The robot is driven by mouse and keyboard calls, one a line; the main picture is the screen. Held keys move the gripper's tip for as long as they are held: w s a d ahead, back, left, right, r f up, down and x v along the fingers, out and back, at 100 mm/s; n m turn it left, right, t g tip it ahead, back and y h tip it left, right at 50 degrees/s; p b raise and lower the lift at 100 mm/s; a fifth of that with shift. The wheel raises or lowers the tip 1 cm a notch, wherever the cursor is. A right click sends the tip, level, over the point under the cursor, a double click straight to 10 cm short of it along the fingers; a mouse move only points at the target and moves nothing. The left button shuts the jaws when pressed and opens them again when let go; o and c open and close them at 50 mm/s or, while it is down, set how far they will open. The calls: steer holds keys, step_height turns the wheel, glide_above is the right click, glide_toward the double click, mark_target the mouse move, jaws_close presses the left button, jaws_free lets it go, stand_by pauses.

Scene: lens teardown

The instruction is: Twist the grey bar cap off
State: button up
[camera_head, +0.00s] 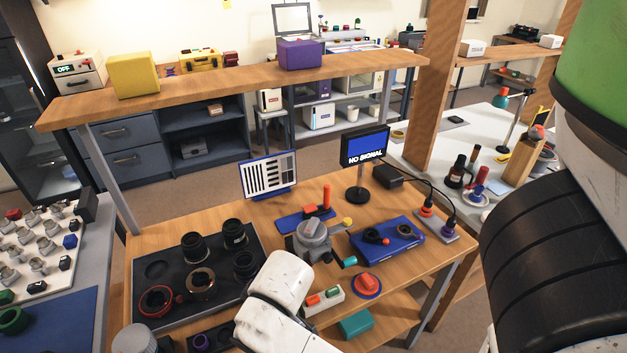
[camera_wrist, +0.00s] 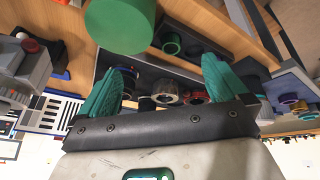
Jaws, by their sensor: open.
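I cannot pick out the grey bar cap for certain. A grey round-topped unit (camera_head: 313,238) stands in the middle of the wooden bench, and its top detail is too small to read. A grey body (camera_wrist: 25,70) with a dark red knob shows at the left of the wrist view. A light grey ribbed cylinder (camera_head: 135,339) shows at the bottom left of the head view. My gripper (camera_wrist: 167,70) is open, with teal fingers spread apart and nothing visibly held between them. My white arm hides part of the bench in the head view, and the fingers are hidden there.
A black tray (camera_head: 222,290) holds several lens parts and rings. A blue tray (camera_head: 415,247), a red knob on a blue disc (camera_head: 366,285) and a "NO SIGNAL" monitor (camera_head: 365,147) stand to the right. A large green round-ended object (camera_wrist: 120,25) is close to the wrist camera.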

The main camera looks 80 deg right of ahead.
steer(key=w+d+r+m+h, duration=0.25)
steer(key=d+r, duration=0.25)
steer(key=d, duration=0.4)
steer(key=m+g+y+p, duration=0.2)
steer(key=m+g+y, duration=0.25)
steer(key=m, duration=1.05)
glide_toward(313, 222)
step_height(313, 222, down, 11)
steer(key=shift+r+p, duration=0.2)
steer(key=shift+p, duration=0.75)
